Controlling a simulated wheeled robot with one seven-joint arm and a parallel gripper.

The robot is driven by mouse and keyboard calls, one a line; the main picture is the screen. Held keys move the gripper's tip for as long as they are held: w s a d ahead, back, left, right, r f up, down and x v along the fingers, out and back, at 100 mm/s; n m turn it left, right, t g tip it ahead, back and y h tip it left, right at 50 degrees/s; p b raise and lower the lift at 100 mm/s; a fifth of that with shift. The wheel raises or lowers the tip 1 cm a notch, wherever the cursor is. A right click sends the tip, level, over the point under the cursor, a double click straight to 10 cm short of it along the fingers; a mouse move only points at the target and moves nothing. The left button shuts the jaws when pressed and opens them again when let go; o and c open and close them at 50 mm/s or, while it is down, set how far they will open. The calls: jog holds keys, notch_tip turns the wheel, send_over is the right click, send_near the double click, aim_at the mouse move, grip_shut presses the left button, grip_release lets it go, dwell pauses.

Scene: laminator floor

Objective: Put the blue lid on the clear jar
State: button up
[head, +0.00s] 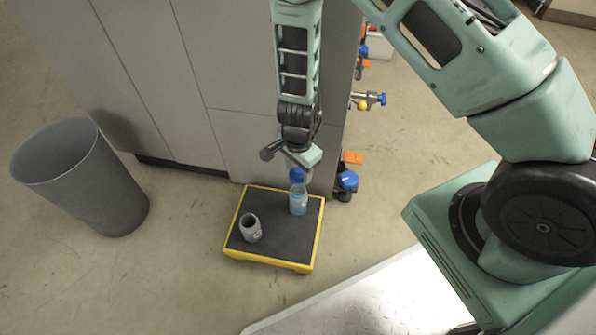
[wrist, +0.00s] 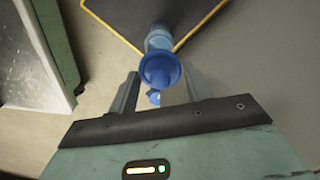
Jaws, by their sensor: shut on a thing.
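The blue lid (wrist: 160,70) is between the two fingers of my gripper (wrist: 163,82) in the wrist view. My gripper (head: 298,168) is shut on it, and the lid (head: 297,175) shows just below the gripper in the head view. The clear jar (head: 298,203), bluish and upright, stands on the right part of a low black-topped platform (head: 276,262) with a yellow edge. The lid appears right over the jar's top. In the wrist view the jar (wrist: 158,40) is partly hidden behind the lid. I cannot tell whether lid and jar touch.
A grey cup-like container (head: 250,229) stands on the platform left of the jar. A grey cabinet (head: 200,80) rises behind the platform. A grey bin (head: 85,180) stands at left. Blue and orange fittings (head: 347,181) stick out at the cabinet's right side. The floor in front is clear.

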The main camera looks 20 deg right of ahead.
jog(key=shift+f+b, duration=2.35)
jog(key=shift+b, duration=0.1)
jog(key=shift+f+b, duration=0.5)
jog(key=shift+f, duration=0.35)
jog(key=shift+p, duration=0.4)
jog(key=shift+f, duration=0.1)
jog(key=shift+p, duration=0.35)
jog(key=o, duration=1.5)
